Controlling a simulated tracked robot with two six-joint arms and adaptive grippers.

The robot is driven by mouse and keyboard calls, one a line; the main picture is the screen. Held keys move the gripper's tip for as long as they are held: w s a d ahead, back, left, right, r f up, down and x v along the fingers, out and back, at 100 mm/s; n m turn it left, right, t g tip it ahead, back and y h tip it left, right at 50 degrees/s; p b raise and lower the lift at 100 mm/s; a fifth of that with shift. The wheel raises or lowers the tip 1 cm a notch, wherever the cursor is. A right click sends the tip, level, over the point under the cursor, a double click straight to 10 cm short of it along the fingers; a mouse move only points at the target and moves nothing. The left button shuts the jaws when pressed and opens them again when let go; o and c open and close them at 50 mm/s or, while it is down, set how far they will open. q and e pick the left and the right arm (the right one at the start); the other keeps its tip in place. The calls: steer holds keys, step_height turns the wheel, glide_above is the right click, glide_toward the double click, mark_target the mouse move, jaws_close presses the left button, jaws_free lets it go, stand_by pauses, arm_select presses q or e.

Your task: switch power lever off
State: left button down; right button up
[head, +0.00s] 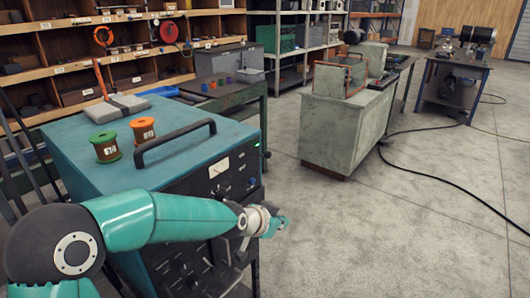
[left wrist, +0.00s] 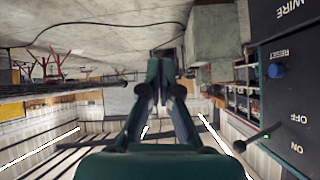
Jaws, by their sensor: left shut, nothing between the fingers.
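The power lever (left wrist: 254,138) is a thin dark rod with a round knob in the left wrist view. It sticks out from the dark panel (left wrist: 300,85) beside the OFF and ON labels, which appear inverted. I cannot tell which setting it is at. My left gripper (head: 278,225) is shut and empty, in front of the machine's panel side in the head view. In the left wrist view, the gripper's fingers (left wrist: 162,68) are together, left of the lever and apart from it. The lever cannot be made out in the head view. My right gripper is not in view.
The teal-topped machine (head: 72,138) carries a black handle (head: 175,140), a green spool (head: 105,146) and an orange spool (head: 143,130). A blue RESET button (left wrist: 276,71) is on its panel. Open floor (head: 380,240) lies to the right, crossed by a black cable (head: 440,186).

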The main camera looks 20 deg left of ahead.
arm_select(q)
steer(key=w+a+r+m+t+y, duration=0.1)
steer(key=a+r+t, duration=0.1)
steer(key=r, duration=0.9)
steer(key=w+a+r+t+y, duration=0.1)
steer(key=a+r+t, duration=0.1)
steer(key=r, duration=0.9)
steer(key=shift+a+m, duration=0.4)
steer(key=shift+a, duration=0.5)
steer(key=shift+w, duration=0.1)
steer(key=p, duration=0.2)
glide_above(259, 156)
steer(key=s+d, duration=0.2)
steer(key=d, duration=0.3)
step_height(259, 156, down, 6)
steer(key=shift+a+f, duration=0.55)
steer(key=shift+f, duration=0.15)
